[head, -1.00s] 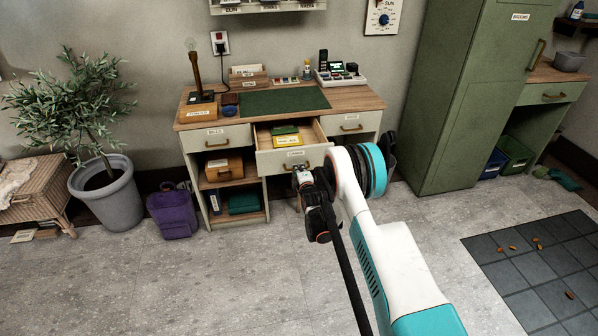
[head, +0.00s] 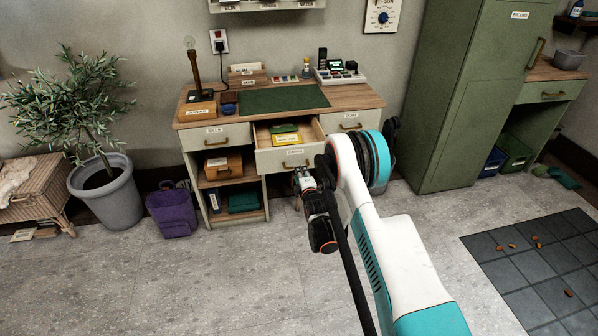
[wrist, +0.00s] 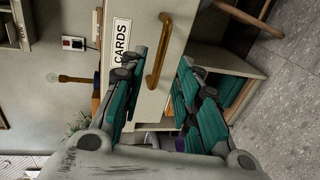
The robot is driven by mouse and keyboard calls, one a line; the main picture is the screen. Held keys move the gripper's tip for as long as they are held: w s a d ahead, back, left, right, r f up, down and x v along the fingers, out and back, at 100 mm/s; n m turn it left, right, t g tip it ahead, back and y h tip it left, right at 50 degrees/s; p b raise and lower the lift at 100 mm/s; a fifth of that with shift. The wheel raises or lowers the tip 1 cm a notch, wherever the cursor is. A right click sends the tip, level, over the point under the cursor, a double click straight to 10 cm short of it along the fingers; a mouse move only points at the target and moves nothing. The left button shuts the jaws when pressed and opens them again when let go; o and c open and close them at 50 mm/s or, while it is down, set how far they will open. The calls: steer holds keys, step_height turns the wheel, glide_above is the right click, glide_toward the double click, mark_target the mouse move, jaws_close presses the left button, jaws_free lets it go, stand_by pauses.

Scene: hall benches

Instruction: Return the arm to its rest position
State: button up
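My gripper (head: 301,178) is in front of the desk, just below and before the open middle drawer (head: 291,160). In the wrist view my gripper (wrist: 162,60) is open, with its teal-padded fingers apart and nothing held. The drawer front, labelled CARDS (wrist: 121,40), and its brass handle (wrist: 158,65) show beyond and between the fingers. The handle looks clear of them. In the head view the drawer is pulled out and holds a green item (head: 285,129) and a yellow item (head: 287,139). My arm covers part of the desk's right side.
The desk top (head: 350,98) bears a lamp (head: 195,75), a green mat and small items. A green cabinet (head: 465,100) stands right. The floor in front (head: 200,285) is clear.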

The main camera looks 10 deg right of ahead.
steer(key=shift+v, duration=1.1)
steer(key=s+r+m+g, duration=0.2)
steer(key=s+r+m, duration=0.1)
steer(key=r, duration=0.9)
steer(key=s+r+m+g, duration=0.1)
steer(key=s+r+m, duration=0.2)
steer(key=r, duration=0.9)
steer(key=s+r+m+g, duration=0.1)
steer(key=s+r+m, duration=0.2)
steer(key=s+r, duration=0.45)
steer(key=s+r+m+g, duration=0.1)
steer(key=s+r+m, duration=0.1)
steer(key=s, duration=0.8)
steer(key=s+r+m+g, duration=0.1)
steer(key=s+r+m, duration=0.2)
steer(key=s, duration=0.6)
steer(key=s+f+m+g, duration=0.1)
steer(key=s+m, duration=0.1)
steer(key=s, duration=0.6)
steer(key=s+f+m+g, duration=0.1)
steer(key=s+f+m, duration=0.1)
steer(key=s, duration=0.7)
steer(key=shift+s+f+g, duration=0.15)
steer(key=shift+f+g, duration=0.15)
steer(key=shift+f, duration=0.05)
